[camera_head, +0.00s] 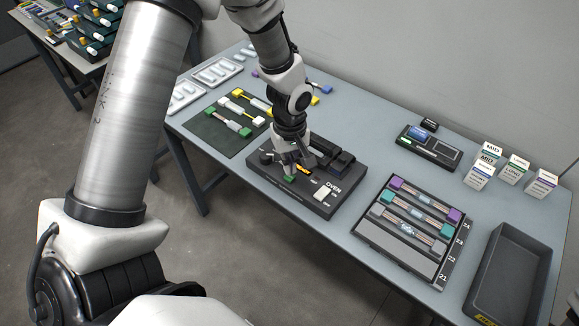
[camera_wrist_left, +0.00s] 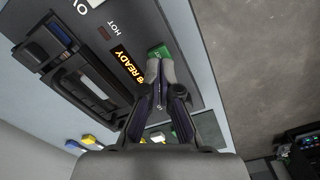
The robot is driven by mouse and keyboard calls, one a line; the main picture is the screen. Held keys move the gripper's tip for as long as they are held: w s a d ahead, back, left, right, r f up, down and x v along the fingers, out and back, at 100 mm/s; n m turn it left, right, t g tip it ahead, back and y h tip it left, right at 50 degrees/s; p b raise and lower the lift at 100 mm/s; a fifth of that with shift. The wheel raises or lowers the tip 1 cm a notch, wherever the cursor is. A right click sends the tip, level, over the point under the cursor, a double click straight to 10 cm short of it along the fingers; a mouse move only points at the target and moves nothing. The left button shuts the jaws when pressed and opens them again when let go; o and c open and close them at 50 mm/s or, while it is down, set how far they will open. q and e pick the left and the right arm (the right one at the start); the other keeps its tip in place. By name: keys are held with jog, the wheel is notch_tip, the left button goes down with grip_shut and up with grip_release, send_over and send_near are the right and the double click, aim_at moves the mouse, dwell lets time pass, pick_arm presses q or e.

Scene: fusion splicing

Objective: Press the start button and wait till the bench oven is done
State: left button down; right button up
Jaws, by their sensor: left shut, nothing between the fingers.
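The bench oven (camera_head: 318,200) is a dark box on the blue-grey table, with the label OVEN and a white part near its right end. In the left wrist view its dark lid (camera_wrist_left: 88,88), an amber display (camera_wrist_left: 130,66) reading READY and an unlit HOT lamp (camera_wrist_left: 104,33) show. The green start button (camera_head: 289,178) also shows in the left wrist view (camera_wrist_left: 160,50), right at my fingertips and partly hidden by them. My left gripper (camera_head: 284,170) is shut and empty, fingertips over or against the button; contact is unclear. My right gripper is not in view.
A rack (camera_head: 361,233) with splices in numbered slots stands right of the oven. A dark empty bin (camera_head: 487,277), small labelled boxes (camera_head: 481,176) and a black device (camera_head: 428,149) stand farther right. A dark mat (camera_head: 208,137) with connectors lies left.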

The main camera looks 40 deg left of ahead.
aim_at(290, 176)
pick_arm(q)
jog(key=shift+f+b, duration=0.9)
jog(key=shift+f, duration=0.35)
dwell(0.5)
jog(key=shift+r, duration=0.15)
notch_tip(290, 176, up, 6)
jog(key=p, duration=0.5)
dwell(0.3)
jog(key=s+d+f+m+g, duration=0.2)
jog(key=s+f+m, duration=0.1)
jog(key=s+f, duration=0.85)
jog(key=s+d+f+m+g, duration=0.1)
jog(key=s+d+f+m, duration=0.2)
jog(key=s+f, duration=0.8)
jog(key=r+m+t, duration=0.1)
jog(key=w+r+m+t, duration=0.1)
jog(key=m, duration=0.1)
jog(key=a+r+m+t, duration=0.1)
jog(key=shift+w+r+m, duration=0.1)
jog(key=shift+w+m, duration=0.2)
